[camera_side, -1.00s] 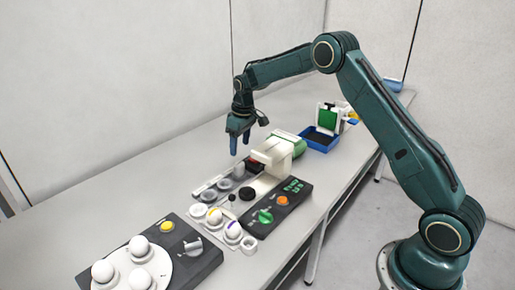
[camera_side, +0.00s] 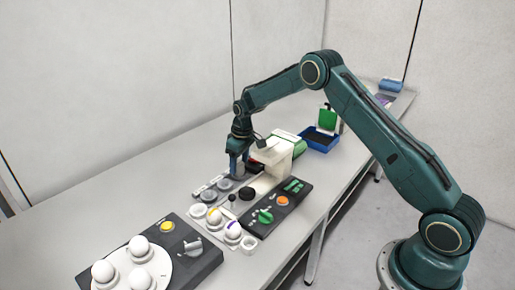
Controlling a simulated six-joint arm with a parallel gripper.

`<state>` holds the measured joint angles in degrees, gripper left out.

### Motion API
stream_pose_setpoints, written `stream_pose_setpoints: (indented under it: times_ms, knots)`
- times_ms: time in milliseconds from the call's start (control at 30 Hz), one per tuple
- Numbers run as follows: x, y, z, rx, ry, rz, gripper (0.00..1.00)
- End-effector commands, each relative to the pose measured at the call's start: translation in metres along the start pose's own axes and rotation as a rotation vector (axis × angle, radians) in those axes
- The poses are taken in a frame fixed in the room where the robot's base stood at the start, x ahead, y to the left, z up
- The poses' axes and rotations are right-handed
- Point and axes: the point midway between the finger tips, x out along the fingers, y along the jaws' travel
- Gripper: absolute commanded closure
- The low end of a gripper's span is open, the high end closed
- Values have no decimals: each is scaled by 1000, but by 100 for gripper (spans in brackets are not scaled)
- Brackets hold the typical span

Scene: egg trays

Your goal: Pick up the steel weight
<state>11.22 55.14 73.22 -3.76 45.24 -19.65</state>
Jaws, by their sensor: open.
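Several grey, round steel weights stand in a row on a dark strip on the table. The nearest weight (camera_side: 209,195) and the middle weight (camera_side: 224,184) are clear of my gripper. The farthest weight (camera_side: 238,171) is at my fingertips and partly hidden by them. My gripper (camera_side: 238,168) points down with its blue fingers open, low over the far end of the row. The fingers seem to be on either side of that weight; I cannot tell whether they touch it.
A cream block-shaped device (camera_side: 272,164) stands close right of my gripper. A blue tray (camera_side: 320,139) lies behind. The table's left side is clear.

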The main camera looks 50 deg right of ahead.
Motion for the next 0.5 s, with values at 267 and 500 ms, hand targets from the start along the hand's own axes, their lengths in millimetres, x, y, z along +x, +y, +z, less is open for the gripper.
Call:
stream_pose_setpoints:
  times_ms: [267, 500]
  knots:
    - [19, 0, 0, 0, 1, 1, 39]
    - [19, 0, 0, 0, 1, 1, 39]
